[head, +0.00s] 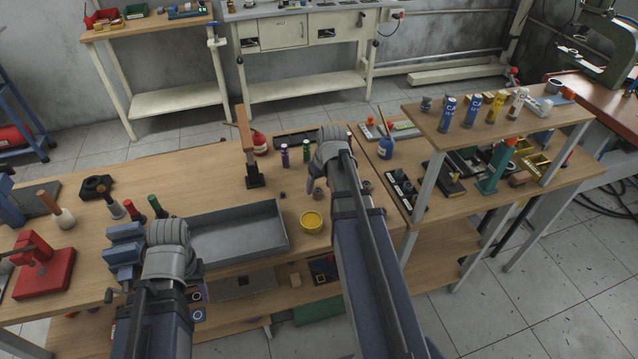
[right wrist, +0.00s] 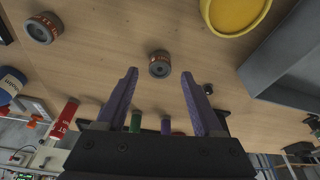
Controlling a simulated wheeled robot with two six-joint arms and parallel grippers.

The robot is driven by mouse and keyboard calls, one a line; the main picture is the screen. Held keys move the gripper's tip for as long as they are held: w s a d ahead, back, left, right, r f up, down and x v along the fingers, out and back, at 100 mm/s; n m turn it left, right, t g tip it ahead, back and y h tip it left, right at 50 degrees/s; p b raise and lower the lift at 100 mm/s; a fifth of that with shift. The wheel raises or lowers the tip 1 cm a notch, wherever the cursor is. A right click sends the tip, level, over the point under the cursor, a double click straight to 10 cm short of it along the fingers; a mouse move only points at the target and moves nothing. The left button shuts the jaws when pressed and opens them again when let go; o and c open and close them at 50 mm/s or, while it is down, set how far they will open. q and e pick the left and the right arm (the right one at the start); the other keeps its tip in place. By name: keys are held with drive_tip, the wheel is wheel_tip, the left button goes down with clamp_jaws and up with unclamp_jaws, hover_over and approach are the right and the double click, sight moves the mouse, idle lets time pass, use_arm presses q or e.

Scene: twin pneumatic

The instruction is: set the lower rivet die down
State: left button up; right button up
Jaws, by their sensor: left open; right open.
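A small dark grey cylinder with an orange-red band, which looks like the lower rivet die (right wrist: 160,65), stands on the wooden bench top. In the right wrist view it is beyond and between the fingertips, apart from both. My right gripper (right wrist: 162,82) is open and empty, its purple fingers spread above the bench. In the head view its fingers show only partly beneath my arm, near the yellow dish. A similar banded cylinder (right wrist: 42,28) stands off to one side. My left arm ends over the bench beside the grey tray; its fingertips are hidden in the head view.
A yellow dish (head: 312,222) and a grey tray (head: 238,232) lie close to the right gripper. A blue vise (head: 124,246) stands near the left arm. A wooden-armed stand (head: 249,150) and several small bottles rise behind. A raised shelf (head: 500,120) is at right.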

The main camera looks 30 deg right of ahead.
drive_tip(key=p+v, duration=0.7)
drive_tip(key=v, duration=0.2)
drive_tip(key=shift+p, duration=0.3)
drive_tip(key=s+a+n+g, duration=0.1)
drive_tip(key=s+a, duration=0.3)
drive_tip(key=a, duration=0.6)
drive_tip(key=s+a+n+g, duration=0.1)
drive_tip(key=s+a, duration=0.3)
drive_tip(key=a, duration=0.6)
drive_tip(key=s+a+n+g+h, duration=0.1)
drive_tip(key=s+a, duration=0.3)
drive_tip(key=a, duration=0.6)
drive_tip(key=shift+s+a+f+n, duration=0.2)
drive_tip(key=shift+s+f+n, duration=0.2)
drive_tip(key=shift+n, duration=0.2)
